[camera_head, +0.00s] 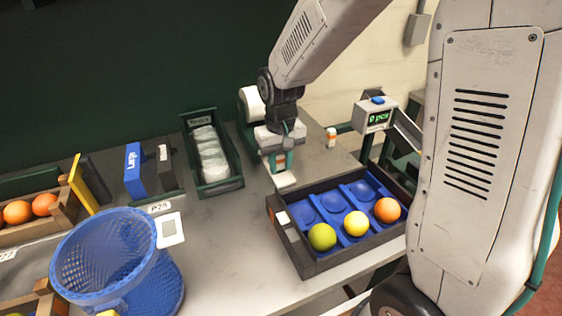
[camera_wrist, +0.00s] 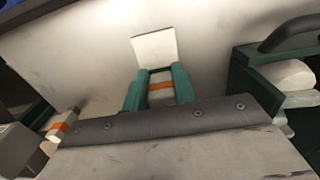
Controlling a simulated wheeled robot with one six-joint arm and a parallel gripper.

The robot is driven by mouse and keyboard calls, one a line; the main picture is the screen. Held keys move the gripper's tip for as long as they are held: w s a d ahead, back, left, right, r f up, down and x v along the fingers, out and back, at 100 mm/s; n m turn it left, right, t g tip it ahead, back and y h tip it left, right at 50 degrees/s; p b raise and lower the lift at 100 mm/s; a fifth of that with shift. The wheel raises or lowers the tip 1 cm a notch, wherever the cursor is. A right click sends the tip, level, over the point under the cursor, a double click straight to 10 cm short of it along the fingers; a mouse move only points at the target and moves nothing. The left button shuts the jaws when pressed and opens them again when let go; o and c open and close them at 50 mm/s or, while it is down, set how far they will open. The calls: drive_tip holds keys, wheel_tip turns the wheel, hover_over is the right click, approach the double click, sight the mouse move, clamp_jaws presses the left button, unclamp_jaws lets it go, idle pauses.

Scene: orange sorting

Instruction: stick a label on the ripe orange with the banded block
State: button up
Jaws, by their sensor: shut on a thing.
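My gripper (camera_head: 278,163) is shut on the banded block, a pale block with an orange band (camera_wrist: 161,88), between its teal fingers. In the wrist view a flat white square (camera_wrist: 155,48) lies just beyond the fingertips; in the head view a white square (camera_head: 285,180) shows right under the block. I cannot tell whether they touch. An orange fruit (camera_head: 387,210) sits in a blue-lined dark tray (camera_head: 310,268), in the front row at the right. A yellow fruit (camera_head: 356,223) and a green fruit (camera_head: 322,237) sit beside it. No label shows on the orange fruit.
A blue mesh basket (camera_head: 110,262) stands front left, near wooden crates (camera_head: 78,205) of oranges. A green bin (camera_head: 222,187) of pale packets stands left of my gripper. A second banded block (camera_head: 331,137) and a counter display (camera_head: 376,116) are behind right. Bare table lies before the bin.

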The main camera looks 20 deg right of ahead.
idle(0.4)
wheel_tip(320, 180, up, 7)
idle(0.7)
